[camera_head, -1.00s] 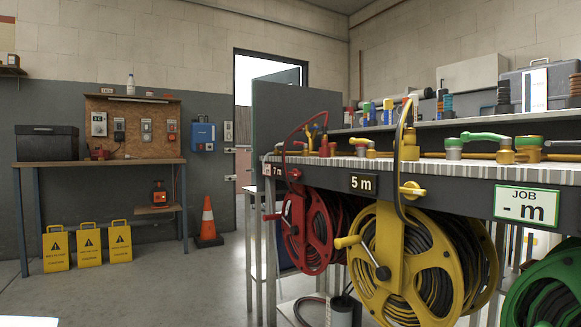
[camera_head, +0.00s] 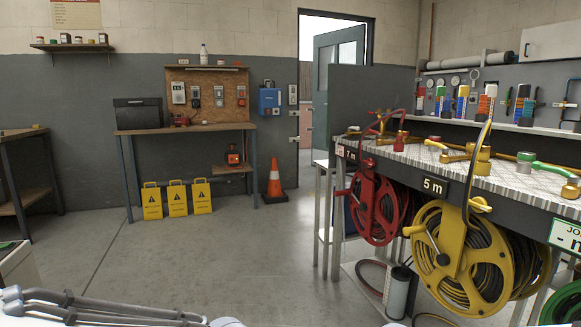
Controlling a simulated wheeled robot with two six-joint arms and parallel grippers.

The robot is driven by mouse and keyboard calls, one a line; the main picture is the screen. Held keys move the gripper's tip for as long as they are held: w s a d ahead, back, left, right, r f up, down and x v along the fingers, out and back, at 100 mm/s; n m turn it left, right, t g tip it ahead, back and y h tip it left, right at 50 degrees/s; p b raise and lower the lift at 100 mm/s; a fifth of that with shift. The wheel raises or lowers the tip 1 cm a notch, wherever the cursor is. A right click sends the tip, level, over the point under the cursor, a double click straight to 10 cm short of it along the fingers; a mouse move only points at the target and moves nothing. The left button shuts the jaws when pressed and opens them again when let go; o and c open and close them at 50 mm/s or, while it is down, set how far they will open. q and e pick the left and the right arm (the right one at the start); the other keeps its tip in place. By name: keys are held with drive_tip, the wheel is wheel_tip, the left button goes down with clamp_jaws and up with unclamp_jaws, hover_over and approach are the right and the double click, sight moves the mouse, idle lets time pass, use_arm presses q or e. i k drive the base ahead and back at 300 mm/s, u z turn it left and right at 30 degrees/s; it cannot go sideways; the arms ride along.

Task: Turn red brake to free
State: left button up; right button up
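The red hose reel (camera_head: 377,207) hangs under the left end of the bench, below the "7 m" label. A small red part (camera_head: 353,168) at the top of its frame may be the brake; its setting is too small to read. The reel's crank handle (camera_head: 342,192) sticks out to the left. My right gripper is not in view.
A yellow reel (camera_head: 465,262) under the "5 m" label stands right of the red one. A grey canister (camera_head: 398,293) stands on the low shelf below. Yellow signs (camera_head: 177,201) and an orange cone (camera_head: 275,182) stand by the back wall. The floor (camera_head: 240,255) ahead is clear.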

sight(369, 162)
drive_tip(key=u, duration=0.15)
drive_tip(key=i, duration=1.1)
drive_tip(key=z, duration=0.65)
